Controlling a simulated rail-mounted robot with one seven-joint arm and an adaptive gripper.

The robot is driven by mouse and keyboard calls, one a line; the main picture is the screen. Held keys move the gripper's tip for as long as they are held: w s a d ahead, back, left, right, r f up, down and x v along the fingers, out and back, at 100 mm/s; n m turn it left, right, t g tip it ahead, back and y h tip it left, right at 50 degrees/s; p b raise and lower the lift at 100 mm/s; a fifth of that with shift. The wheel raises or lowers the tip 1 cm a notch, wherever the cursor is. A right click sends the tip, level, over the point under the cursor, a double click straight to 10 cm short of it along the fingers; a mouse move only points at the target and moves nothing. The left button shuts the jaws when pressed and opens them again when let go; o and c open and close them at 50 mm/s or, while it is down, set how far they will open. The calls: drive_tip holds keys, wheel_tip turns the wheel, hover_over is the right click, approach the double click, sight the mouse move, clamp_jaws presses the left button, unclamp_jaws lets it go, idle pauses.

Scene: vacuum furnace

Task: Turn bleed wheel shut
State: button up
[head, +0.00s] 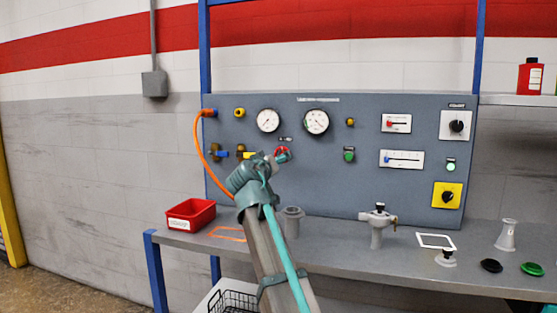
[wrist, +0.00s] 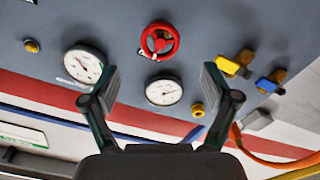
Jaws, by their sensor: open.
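The red bleed wheel (head: 281,150) is on the grey panel, partly hidden behind my gripper in the head view. In the wrist view the whole red wheel (wrist: 176,42) shows, above the gap between my fingers and farther off. My gripper (wrist: 161,84) is open and empty, with its two pads spread wide and apart from the wheel. In the head view my gripper (head: 274,161) is in front of the panel, just below and left of the wheel.
Two gauges (head: 268,121) (head: 316,122) sit above the wheel. Yellow and blue valve handles (wrist: 227,67) (wrist: 264,84) lie to its right in the wrist view. An orange hose (head: 201,150) loops at the panel's left. The bench (head: 340,257) carries a red bin (head: 190,216) and fittings.

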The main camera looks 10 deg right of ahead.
drive_tip(key=shift+v, duration=1.05)
